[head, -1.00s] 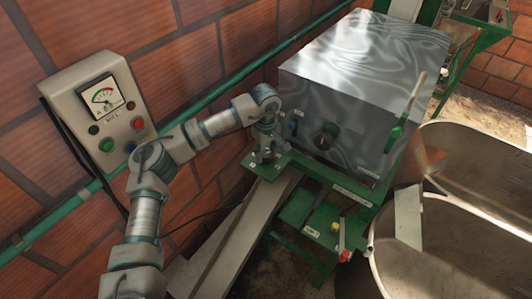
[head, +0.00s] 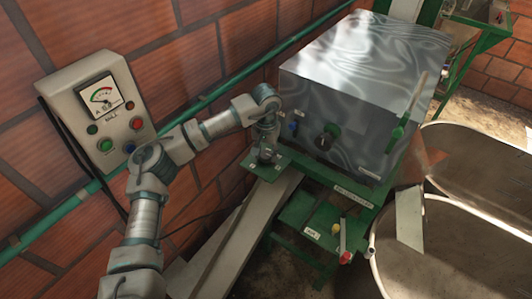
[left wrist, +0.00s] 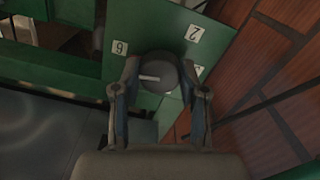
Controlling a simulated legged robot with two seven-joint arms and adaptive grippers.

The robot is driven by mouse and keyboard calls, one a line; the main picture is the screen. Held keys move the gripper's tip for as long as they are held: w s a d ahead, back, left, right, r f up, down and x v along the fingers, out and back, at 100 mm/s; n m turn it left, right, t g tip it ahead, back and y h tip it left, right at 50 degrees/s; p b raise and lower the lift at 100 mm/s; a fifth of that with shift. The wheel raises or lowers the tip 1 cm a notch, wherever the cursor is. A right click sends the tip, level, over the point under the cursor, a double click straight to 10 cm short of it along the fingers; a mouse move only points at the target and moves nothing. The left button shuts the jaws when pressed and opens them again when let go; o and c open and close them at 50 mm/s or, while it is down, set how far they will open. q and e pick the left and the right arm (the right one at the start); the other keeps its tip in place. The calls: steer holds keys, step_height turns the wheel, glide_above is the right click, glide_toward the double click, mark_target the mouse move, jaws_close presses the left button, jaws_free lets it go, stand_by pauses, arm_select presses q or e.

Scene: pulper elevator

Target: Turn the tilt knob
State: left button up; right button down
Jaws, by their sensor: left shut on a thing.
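The tilt knob (left wrist: 158,72) is a dark round knob with a pale pointer line. It sits on a green plate (left wrist: 160,110) with white number labels, in the left wrist view. The pointer lies toward the left, near the label that looks like a 6. My left gripper (left wrist: 163,84) has a finger on each side of the knob and is shut on it. In the head view my left gripper (head: 266,152) reaches down to the green plate beside the metal box, and the knob is hard to make out under it. My right gripper is not in view.
A grey control box (head: 92,112) with a gauge and buttons is on the brick wall at left. The shiny metal box (head: 365,80) stands right of the gripper. A sloping chute (head: 240,235) lies below, and large tubs (head: 450,250) stand at right.

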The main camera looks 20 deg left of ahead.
mark_target(266, 153)
arm_select(q)
steer(key=shift+m, duration=0.9)
steer(key=shift+w, duration=0.1)
steer(key=o, duration=1.1)
steer(key=shift+o, duration=0.2)
steer(key=shift+r, duration=0.1)
step_height(266, 153, up, 12)
steer(key=shift+w, duration=0.15)
steer(key=shift+f, duration=0.3)
